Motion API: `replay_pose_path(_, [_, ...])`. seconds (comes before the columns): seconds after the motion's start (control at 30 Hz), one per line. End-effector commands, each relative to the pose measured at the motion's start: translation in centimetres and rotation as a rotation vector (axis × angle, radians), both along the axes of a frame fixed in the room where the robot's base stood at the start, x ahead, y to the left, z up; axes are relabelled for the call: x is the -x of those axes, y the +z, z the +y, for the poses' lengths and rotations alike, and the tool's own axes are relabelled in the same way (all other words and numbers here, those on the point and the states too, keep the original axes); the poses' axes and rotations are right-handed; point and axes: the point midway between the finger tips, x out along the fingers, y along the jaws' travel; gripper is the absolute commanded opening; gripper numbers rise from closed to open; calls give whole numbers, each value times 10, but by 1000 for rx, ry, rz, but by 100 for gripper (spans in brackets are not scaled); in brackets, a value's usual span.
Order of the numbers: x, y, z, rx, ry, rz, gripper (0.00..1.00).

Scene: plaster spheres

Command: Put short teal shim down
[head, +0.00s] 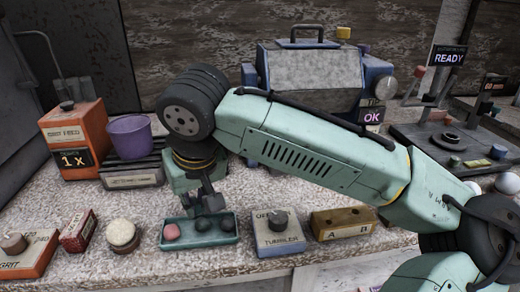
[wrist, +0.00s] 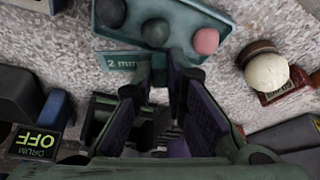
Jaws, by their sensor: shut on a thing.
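The short teal shim (wrist: 118,62), marked "2 mm", lies across my fingertips in the wrist view, right beside the teal tray (wrist: 212,14). My gripper (wrist: 162,66) is shut on the shim, and the fingers hide part of it. In the head view my gripper (head: 211,204) points down just behind the teal tray (head: 198,242), which holds a pink sphere and dark spheres. The shim cannot be made out in the head view. I cannot tell whether the shim touches the bench or the tray.
A dial box marked "tumbler" (head: 278,240) and a wooden block (head: 343,222) stand right of the tray. A cream sphere (head: 122,233) and small red box (head: 78,231) stand left. A purple cup (head: 130,137) and orange box (head: 78,143) are behind left. Little bench is free.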

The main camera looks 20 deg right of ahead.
Motion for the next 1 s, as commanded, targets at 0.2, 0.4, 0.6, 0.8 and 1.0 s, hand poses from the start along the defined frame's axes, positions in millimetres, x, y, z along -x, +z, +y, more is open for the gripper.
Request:
replay_pose_path(0.2, [-33, -1, -33, -2, -10, 2, 0])
replay_pose_path(0.4, [-72, -6, -70, 0, -8, 1, 0])
replay_pose_path(0.6, [-101, -11, -95, 1, -4, -1, 0])
replay_pose_path(0.8, [-113, -13, -107, 0, -4, -1, 0])
replay_pose_path(1.0, [-113, -41, -108, 3, -2, 1, 0])
